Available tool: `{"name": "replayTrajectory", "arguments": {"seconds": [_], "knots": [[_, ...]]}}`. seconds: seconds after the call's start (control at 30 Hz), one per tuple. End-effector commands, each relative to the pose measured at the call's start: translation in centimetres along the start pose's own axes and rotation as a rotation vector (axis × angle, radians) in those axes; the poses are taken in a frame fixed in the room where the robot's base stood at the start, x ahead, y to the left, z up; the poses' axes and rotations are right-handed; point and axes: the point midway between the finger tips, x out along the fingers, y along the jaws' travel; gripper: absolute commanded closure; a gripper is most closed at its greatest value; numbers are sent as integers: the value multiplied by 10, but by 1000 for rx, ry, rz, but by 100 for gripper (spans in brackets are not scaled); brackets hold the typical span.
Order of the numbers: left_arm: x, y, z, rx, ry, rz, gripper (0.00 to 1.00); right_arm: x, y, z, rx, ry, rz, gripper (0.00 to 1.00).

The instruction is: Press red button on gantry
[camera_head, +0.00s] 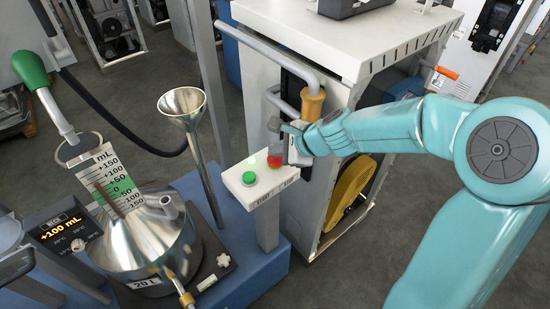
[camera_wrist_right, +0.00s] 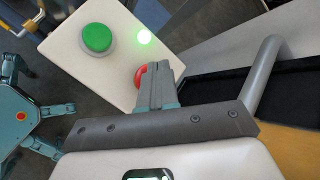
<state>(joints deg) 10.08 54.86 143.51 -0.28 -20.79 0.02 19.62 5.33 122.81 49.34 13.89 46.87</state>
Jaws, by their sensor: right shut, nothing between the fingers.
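The red button (camera_head: 274,161) sits on a white control panel (camera_head: 262,190) on a post, to the right of the green button (camera_head: 249,178). My right gripper (camera_head: 275,142) is shut and empty, with its fingers right at the red button. In the right wrist view, the closed fingers (camera_wrist_right: 160,72) partly cover the red button (camera_wrist_right: 139,76), whose left side shows. Whether the fingertips touch or press it, I cannot tell. The green button (camera_wrist_right: 97,38) is clear of the fingers. A small green lamp (camera_wrist_right: 144,37) glows on the panel. My left gripper is not in view.
A metal funnel (camera_head: 182,102) and a steel vessel (camera_head: 140,240) with a scale stand left of the panel. A display (camera_head: 65,232) reads +100 mL. A white cabinet (camera_head: 330,35) with a grey rail and an orange nozzle (camera_head: 312,104) stands close behind my gripper.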

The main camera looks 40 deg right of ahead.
Motion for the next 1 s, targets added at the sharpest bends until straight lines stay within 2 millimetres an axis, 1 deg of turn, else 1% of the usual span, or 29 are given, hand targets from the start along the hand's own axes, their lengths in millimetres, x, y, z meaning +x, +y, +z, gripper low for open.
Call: {"name": "replayTrajectory", "arguments": {"seconds": [0.33,1.0], "knots": [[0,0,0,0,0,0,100,0,0,0,0,0,0,100],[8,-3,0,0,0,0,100,6,4,-4,0,0,0,100]]}}
